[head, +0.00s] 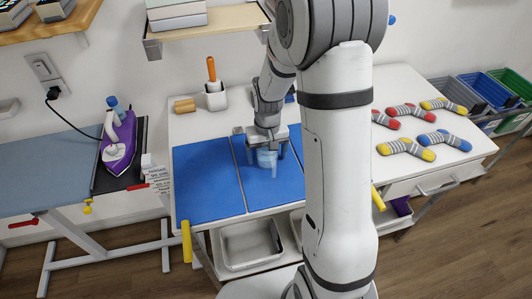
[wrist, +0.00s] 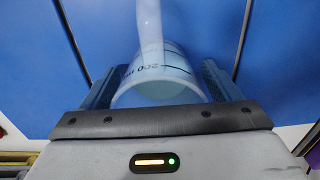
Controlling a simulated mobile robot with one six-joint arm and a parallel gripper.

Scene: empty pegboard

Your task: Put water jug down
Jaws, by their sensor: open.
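The water jug (head: 267,159) is a translucent, pale blue measuring jug. It stands on the blue folding board (head: 207,181) on the white table. My gripper (head: 267,152) is over the jug, with a finger on each side of it. In the wrist view the jug (wrist: 160,75) sits between the two open fingers (wrist: 160,85), with its dark measuring marks showing and its handle toward the top. Whether the fingers touch the jug's sides cannot be told. My arm hides part of the board and table on the right.
A purple iron (head: 118,140) stands on the ironing board (head: 48,168) at the left. A white holder (head: 216,98) with an orange-handled tool is behind the blue board. Several striped socks (head: 407,149) lie at the table's right. A shelf (head: 210,24) overhangs the back.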

